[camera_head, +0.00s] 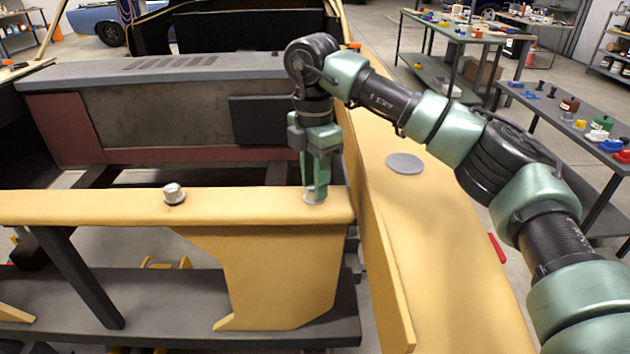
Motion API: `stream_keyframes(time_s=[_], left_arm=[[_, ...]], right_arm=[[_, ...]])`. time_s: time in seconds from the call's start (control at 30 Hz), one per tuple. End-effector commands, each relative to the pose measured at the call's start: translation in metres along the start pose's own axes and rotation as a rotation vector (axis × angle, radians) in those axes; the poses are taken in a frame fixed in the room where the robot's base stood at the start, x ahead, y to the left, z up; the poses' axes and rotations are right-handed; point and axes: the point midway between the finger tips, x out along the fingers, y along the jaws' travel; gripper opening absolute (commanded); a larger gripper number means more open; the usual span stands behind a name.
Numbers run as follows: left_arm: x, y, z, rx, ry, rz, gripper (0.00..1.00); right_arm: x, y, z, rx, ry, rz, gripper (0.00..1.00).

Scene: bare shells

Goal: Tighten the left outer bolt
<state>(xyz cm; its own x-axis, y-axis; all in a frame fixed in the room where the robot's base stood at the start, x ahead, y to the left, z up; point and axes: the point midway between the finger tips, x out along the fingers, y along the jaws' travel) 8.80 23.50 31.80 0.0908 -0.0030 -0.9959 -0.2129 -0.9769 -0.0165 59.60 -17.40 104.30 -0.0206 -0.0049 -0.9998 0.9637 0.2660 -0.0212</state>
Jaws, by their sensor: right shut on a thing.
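A silver bolt (174,194) stands upright on the yellow crossbar (90,206), left of the middle of the view. My right gripper (316,190) points down at the crossbar's right end, with its fingers shut on a second bolt (313,199). The fingers hide most of this second bolt, and only a little silver shows at their tips. I cannot tell from the view which of the two is the left outer bolt. My left gripper is not in view.
A yellow side rail (440,250) runs along the right, with a grey disc (405,163) on it. A grey panel (150,70) lies behind the crossbar, across an open gap. Workbenches (560,110) with small parts stand at the right.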

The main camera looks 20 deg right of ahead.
Motion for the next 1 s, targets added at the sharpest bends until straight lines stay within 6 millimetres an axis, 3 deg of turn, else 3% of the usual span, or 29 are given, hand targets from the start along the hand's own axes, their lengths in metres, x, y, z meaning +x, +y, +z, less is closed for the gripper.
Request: stream_keyframes(time_s=[0.3, 0.83, 0.87, 0.9, 1.0], left_arm=[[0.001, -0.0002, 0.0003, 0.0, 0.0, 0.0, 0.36], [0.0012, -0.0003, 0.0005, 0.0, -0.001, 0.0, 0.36], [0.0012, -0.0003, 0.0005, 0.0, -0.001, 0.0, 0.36], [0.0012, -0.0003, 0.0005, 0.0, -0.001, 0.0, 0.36], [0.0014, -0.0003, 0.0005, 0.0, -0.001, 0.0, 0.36]], right_arm=[[-0.0062, 0.0022, -0.0006, 0.113, 0.006, 0.015, 0.0], [-0.0063, 0.0023, -0.0009, 0.132, 0.007, 0.016, 0.0], [-0.0063, 0.0023, -0.0009, 0.131, 0.007, 0.016, 0.38], [-0.0061, 0.0022, -0.0008, 0.131, 0.007, 0.015, 0.49], [-0.0046, 0.0016, -0.0007, 0.131, 0.006, 0.011, 0.52]])
